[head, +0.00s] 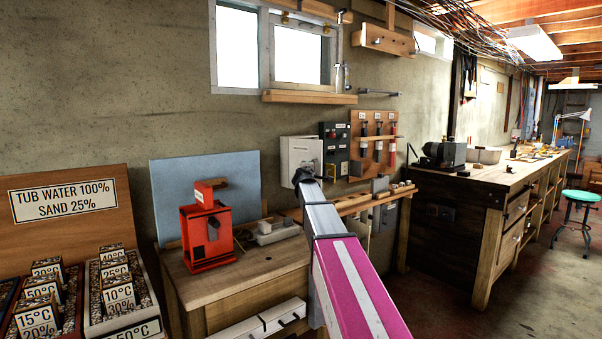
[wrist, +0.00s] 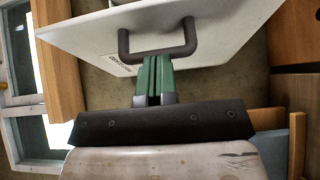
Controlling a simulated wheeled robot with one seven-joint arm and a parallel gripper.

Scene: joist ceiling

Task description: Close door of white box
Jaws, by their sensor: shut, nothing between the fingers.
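The white box (head: 300,153) hangs on the wall, left of a dark grey box. Its lower right part is hidden behind my arm. In the wrist view its white door (wrist: 215,30) fills the top, with a dark U-shaped handle (wrist: 190,38). The door seems to stand out at an angle from the wall; how far it is open I cannot tell. My gripper (wrist: 156,62) has its green fingers shut together and empty. Their tips overlap the handle's opening in the picture; whether they touch the handle or door is unclear. In the head view my gripper (head: 303,177) is at the box's front.
Below the box is a wooden bench (head: 240,278) with a red machine (head: 206,235). A wooden rack (head: 375,201) sticks out from the wall just below and right. A pegboard with tools (head: 373,145) hangs further right. A window (head: 272,48) is above.

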